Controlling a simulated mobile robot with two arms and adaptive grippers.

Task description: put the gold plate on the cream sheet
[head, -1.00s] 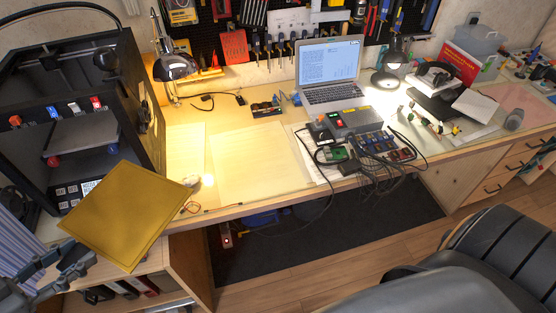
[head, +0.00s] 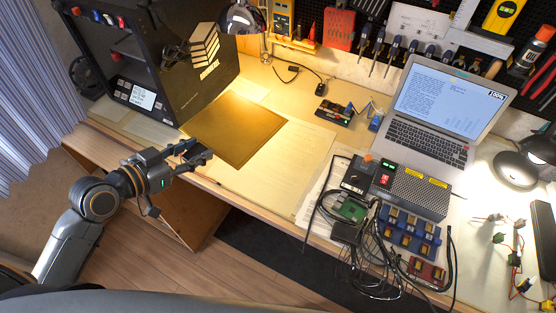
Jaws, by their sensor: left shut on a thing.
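The gold plate (head: 238,128) is a flat square sheet over the desk, in front of the black printer. My left gripper (head: 192,155) is shut on its near left edge. The cream sheet (head: 290,168) lies flat on the desk, showing to the right of the plate and in front of it. The plate overlaps the sheet's left part in the picture and hides some of it. I cannot tell whether the plate touches the sheet or is held just above it. My right gripper is not in view.
The black printer (head: 165,50) stands close behind and left of the plate. A lamp (head: 243,18) hangs behind it. A power supply (head: 410,188), cables and a laptop (head: 435,115) are on the right. The sheet's right part is clear.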

